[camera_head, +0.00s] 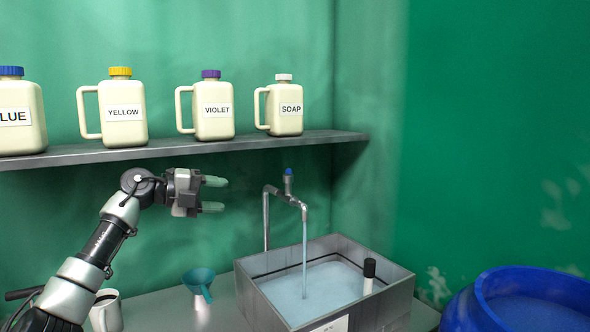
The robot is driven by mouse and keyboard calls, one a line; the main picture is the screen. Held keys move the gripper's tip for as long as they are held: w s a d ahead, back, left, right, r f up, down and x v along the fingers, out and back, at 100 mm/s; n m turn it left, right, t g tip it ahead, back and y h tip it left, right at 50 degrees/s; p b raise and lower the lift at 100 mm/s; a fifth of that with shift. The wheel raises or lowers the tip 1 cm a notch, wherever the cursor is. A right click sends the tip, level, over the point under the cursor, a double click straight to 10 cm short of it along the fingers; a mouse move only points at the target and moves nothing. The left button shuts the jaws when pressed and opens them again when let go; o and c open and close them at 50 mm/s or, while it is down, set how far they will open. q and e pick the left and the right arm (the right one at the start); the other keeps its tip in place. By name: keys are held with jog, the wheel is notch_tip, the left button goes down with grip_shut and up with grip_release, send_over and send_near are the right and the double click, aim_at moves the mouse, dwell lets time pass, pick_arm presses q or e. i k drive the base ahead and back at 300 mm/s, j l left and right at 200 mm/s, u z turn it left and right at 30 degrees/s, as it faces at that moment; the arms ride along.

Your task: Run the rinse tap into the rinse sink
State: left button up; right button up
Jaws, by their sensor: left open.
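The rinse tap (287,195) stands behind the rinse sink, with a bent metal spout and a small blue-topped handle (288,172). A stream of water (304,255) falls from its spout into the sink. The rinse sink (262,297) is a square metal basin holding pale blue water. A dark-topped white cylinder (368,276) stands upright in its right part. My left gripper (214,195) is open and empty, left of the tap and apart from it, its fingers pointing right. My right gripper does not show.
A teal funnel (199,282) and a white mug (106,312) stand left of the sink. A blue drum (470,309) is at right.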

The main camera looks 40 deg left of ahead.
aim_at(288, 178)
jog(key=i+j, duration=0.65)
jog(key=i, duration=0.1)
